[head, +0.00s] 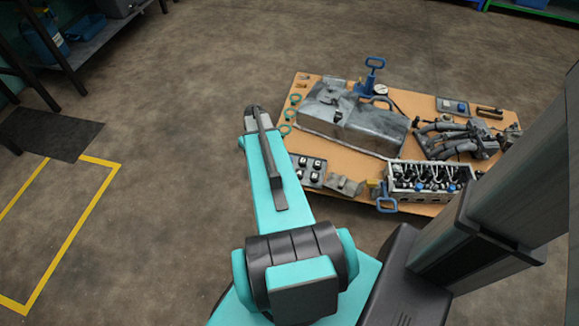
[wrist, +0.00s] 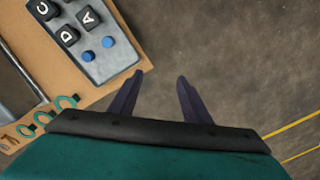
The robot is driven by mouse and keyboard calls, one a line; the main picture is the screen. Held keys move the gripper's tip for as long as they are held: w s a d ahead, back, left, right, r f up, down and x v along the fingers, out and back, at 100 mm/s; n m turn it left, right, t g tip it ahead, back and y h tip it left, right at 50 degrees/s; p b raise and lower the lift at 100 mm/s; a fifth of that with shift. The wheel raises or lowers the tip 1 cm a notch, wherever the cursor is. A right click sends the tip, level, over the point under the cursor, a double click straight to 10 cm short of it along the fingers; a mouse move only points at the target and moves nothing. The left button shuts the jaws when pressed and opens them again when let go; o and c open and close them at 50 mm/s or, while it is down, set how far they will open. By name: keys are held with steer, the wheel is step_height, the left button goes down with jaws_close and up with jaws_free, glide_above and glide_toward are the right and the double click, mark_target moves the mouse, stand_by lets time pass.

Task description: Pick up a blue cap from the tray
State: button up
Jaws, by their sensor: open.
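Two small blue caps, one (wrist: 88,56) and another (wrist: 108,42), stand apart near the edge of a grey tray (wrist: 112,66) in the wrist view. Black lettered blocks (wrist: 68,36) share the tray. In the head view the tray (head: 316,184) sits at the board's near left, and I cannot make out its caps there. My gripper (wrist: 160,77) is open and empty in the wrist view. Its fingers are over bare floor, to the right of the tray and caps. In the head view my own arm hides the gripper.
The tan board (head: 290,141) carries a grey metal cover (head: 355,125), a blue-handled pump (head: 372,78), a valve block (head: 430,180) and dark hoses (head: 460,138). Green rings (wrist: 45,115) lie along its edge. A shelf (head: 85,45) stands far left.

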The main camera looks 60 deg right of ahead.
steer(key=s+d+f+b, duration=0.1)
steer(key=s+d+b, duration=0.1)
steer(key=d, duration=0.4)
steer(key=s+d+f+h+b, duration=0.1)
steer(key=s+d+b, duration=0.1)
steer(key=d+b, duration=0.2)
steer(key=s+d+f+m+t+b, duration=0.1)
steer(key=s+d+b, duration=0.1)
steer(key=d, duration=0.5)
steer(key=shift+s+d+f+h+b, duration=0.15)
steer(key=shift+s+d+h+b, duration=0.15)
steer(key=shift+b, duration=0.15)
steer(key=f, duration=0.2)
steer(key=f+b, duration=0.1)
steer(key=f, duration=0.2)
steer(key=w+f+b, duration=0.1)
steer(key=f, duration=0.2)
steer(key=shift+d+f, duration=0.15)
steer(key=shift+d, duration=0.15)
steer(key=shift+w+f, duration=0.1)
steer(key=shift+w+a+f+b, duration=0.15)
steer(key=shift+f+b, duration=0.5)
steer(key=shift+f, duration=0.65)
steer(key=shift+w+d+f+b, duration=0.15)
steer(key=shift+f+b, duration=0.5)
steer(key=shift+f, duration=0.65)
steer(key=shift+a, duration=0.1)
